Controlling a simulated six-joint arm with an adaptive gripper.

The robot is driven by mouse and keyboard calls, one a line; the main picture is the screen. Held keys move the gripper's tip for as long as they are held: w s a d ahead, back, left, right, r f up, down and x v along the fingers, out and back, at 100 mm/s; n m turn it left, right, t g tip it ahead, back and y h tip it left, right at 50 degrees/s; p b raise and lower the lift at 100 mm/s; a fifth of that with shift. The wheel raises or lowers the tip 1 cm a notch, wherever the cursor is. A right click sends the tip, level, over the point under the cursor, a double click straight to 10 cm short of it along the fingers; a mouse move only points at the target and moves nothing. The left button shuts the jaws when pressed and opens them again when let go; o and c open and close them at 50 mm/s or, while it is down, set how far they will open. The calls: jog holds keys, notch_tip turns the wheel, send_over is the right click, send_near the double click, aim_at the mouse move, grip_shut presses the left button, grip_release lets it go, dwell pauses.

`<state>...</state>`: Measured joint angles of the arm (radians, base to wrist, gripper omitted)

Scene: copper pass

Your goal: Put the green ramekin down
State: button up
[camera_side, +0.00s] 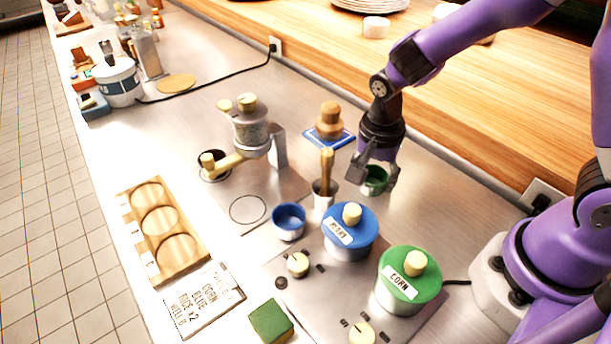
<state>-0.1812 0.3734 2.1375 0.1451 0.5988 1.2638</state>
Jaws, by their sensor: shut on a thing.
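The green ramekin (375,181) is a small round cup with a dark green inside. My gripper (374,176) is shut on it, with one finger on each side. The ramekin looks roughly upright. It appears to be held above the steel counter, behind the blue-lidded pot, but I cannot tell its exact height. Parts of its sides are hidden by the fingers.
A blue ramekin (289,221) stands left of the blue-lidded pot (349,233). A green-lidded corn pot (407,281) is at front right. A metal cup with a wooden-handled tool (326,187) stands close left. A wooden board (164,232) with round recesses lies at left.

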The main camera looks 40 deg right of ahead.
jog(key=o, duration=1.2)
notch_tip(320, 180, up, 12)
jog(key=a, duration=0.1)
jog(key=shift+s+d+r+n+t+y, duration=0.2)
jog(key=shift+s+d+r+n+t, duration=0.3)
jog(key=shift+s+r+n+t, duration=1.2)
jog(key=shift+s+d+f+n+g+y, duration=0.15)
jog(key=shift+s+d+n, duration=0.55)
jog(key=shift+n, duration=2.05)
jog(key=shift+s+d+r+n+t+y, duration=0.3)
jog(key=shift+s+r+n+t, duration=0.6)
jog(key=shift+s+n, duration=0.95)
jog(key=shift+w+n, duration=0.4)
